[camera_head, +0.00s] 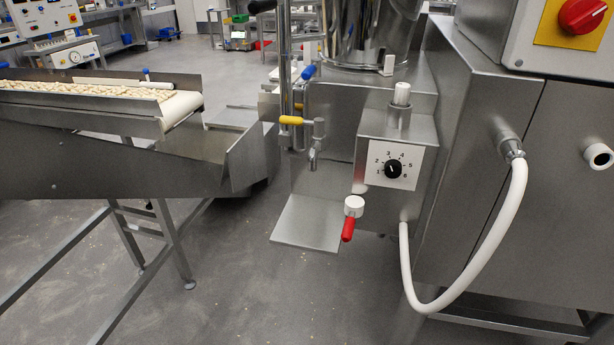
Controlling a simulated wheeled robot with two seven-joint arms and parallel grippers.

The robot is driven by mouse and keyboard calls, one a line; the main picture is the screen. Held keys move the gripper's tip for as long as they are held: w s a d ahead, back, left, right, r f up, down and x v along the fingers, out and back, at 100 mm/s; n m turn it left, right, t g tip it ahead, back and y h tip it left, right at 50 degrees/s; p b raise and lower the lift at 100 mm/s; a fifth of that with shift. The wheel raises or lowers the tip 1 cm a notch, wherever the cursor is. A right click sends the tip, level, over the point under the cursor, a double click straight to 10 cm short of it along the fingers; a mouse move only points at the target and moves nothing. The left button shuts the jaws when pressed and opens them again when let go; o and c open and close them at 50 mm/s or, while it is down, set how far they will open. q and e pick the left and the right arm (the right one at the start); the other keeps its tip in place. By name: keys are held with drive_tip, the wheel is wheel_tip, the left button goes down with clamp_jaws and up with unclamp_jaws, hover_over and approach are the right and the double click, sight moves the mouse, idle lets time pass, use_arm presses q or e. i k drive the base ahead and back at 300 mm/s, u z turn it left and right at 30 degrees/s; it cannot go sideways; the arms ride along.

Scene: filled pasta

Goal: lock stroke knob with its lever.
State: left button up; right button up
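The stroke knob (393,169) is a round black knob on a white dial plate (408,155) with numbers around it. It sits on the front of a steel box on the machine. Below and left of it is a lever with a white round hub (354,202) and a red handle (348,229). The red handle hangs down, leaning slightly left. From this view I cannot tell whether the lever is clamped. Neither of my grippers is in view.
A conveyor (182,107) carrying pasta stands at left. A yellow-handled valve (291,120) and a steel plate (306,222) are left of the dial. A white hose (507,220) loops at right, near a red rotary switch (583,14). The floor in front is clear.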

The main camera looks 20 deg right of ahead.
sight(354, 205)
drive_tip(key=k, duration=0.5)
drive_tip(key=u, duration=0.65)
drive_tip(key=i, duration=0.8)
drive_tip(key=z, duration=0.65)
